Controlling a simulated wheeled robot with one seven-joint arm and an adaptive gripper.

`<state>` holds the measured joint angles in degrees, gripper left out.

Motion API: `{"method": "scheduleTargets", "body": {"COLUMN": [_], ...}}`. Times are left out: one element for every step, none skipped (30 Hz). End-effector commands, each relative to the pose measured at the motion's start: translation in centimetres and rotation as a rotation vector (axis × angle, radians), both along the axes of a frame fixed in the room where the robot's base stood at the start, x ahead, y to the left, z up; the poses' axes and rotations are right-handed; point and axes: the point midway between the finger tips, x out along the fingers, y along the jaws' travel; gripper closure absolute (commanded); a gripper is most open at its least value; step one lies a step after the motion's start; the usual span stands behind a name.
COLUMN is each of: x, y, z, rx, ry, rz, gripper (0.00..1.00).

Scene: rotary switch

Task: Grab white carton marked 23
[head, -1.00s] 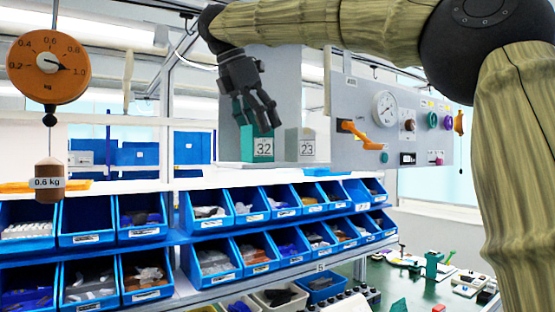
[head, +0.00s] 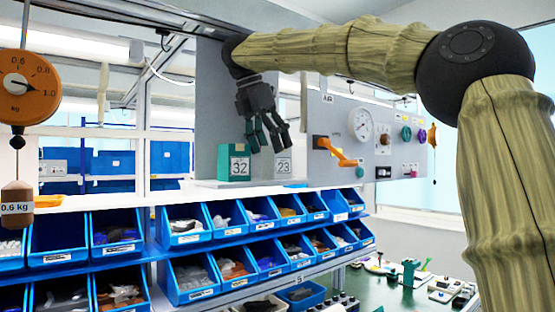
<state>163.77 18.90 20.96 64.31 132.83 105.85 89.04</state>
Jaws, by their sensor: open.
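The white carton marked 23 (head: 284,166) stands on a grey ledge (head: 250,184) in front of a grey panel. A teal carton marked 32 (head: 234,163) stands just left of it. My gripper (head: 267,148) hangs with its fingers pointing down and is open and empty. Its fingertips show above and between the two cartons, in front of the top of the white carton's left side. I cannot tell how far the fingers are from either carton in depth.
A grey panel with a dial gauge (head: 361,124), an orange lever (head: 336,151) and coloured knobs stands right of the cartons. Blue bins (head: 187,226) fill the shelves below. An orange spring scale (head: 22,88) with a 0.6 kg weight (head: 17,207) hangs at the left.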

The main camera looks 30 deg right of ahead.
Motion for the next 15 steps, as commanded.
{"method": "scheduleTargets", "body": {"x": [0.0, 0.0, 0.0, 0.0, 0.0, 0.1, 0.1, 0.1, 0.1, 0.1, 0.1, 0.2, 0.2, 0.2, 0.2], "y": [-0.2, -0.3, -0.5, -0.7, -0.9, -1.4, -1.8, -2.1, -2.2, -2.3, -2.5, -2.7, -2.9, -3.0, -3.2], "z": [0.0, 0.0, 0.0, 0.1, 0.1, 0.1, 0.2, -0.1, -0.8, -1.2, -1.6, -2.2, -2.6, -2.9, -3.4], "rx": [0.000, 0.000, 0.000, 0.001, 0.001, 0.002, 0.002, 0.002, 0.001, 0.001, 0.001, 0.001, 0.001, 0.001, 0.000], "ry": [0.000, 0.000, 0.000, 0.000, 0.001, 0.000, 0.000, 0.002, 0.002, 0.003, 0.004, 0.003, 0.003, 0.003, 0.002], "rz": [0.000, 0.000, -0.001, -0.001, -0.001, -0.002, -0.002, -0.001, 0.000, 0.001, 0.002, 0.001, 0.001, 0.000, 0.000], "gripper": [0.25, 0.25, 0.25, 0.25, 0.25, 0.25, 0.25, 0.25, 0.25, 0.25, 0.25, 0.25, 0.25, 0.25, 0.25]}}
